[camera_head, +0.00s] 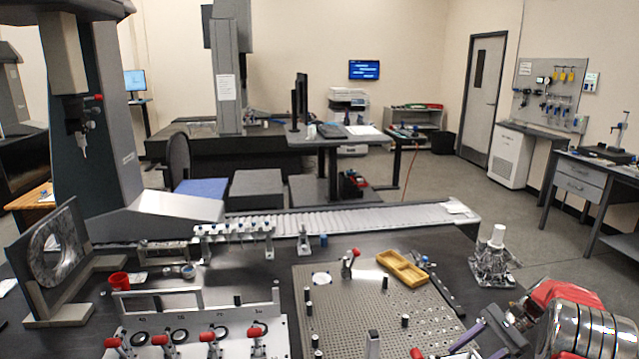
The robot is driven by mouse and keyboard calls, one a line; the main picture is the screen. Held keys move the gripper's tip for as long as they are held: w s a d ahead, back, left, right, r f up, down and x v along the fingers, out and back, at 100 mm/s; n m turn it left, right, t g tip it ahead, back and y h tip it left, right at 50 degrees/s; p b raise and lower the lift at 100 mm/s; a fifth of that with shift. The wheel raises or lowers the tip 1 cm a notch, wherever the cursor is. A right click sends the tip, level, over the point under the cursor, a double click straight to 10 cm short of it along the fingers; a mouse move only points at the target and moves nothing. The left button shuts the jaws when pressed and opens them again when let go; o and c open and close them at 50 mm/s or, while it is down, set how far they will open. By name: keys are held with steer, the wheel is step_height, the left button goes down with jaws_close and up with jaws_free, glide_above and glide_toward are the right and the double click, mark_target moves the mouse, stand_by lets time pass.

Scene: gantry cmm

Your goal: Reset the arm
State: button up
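My arm, with red and silver ringed parts, comes in at the lower right corner. My gripper (469,330) points left over the right front edge of the perforated fixture plate (345,325). Its two grey-purple fingers stand apart, and I see nothing between them. The arm's base and most of its links are out of view.
A yellow tray (402,268) and several black pins stand on the fixture plate. A metal part with a white cylinder (497,236) stands behind my gripper. Red-handled clamps (210,338), a red cup (119,280) and a ring fixture (22,250) lie left. Open floor lies beyond.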

steer(key=s+a+r+n+t+h, duration=0.3)
steer(key=s+a+r+n, duration=0.4)
steer(key=s+a+r, duration=0.4)
steer(key=s+a+r+n+t+h, duration=0.4)
steer(key=s+a+r, duration=0.7)
steer(key=s, duration=0.6)
steer(key=r+n+h, duration=0.1)
steer(key=n+h, duration=0.1)
steer(key=n, duration=0.1)
steer(key=shift+s+a, duration=0.3)
steer(key=shift+s, duration=0.1)
steer(key=shift+c, duration=0.2)
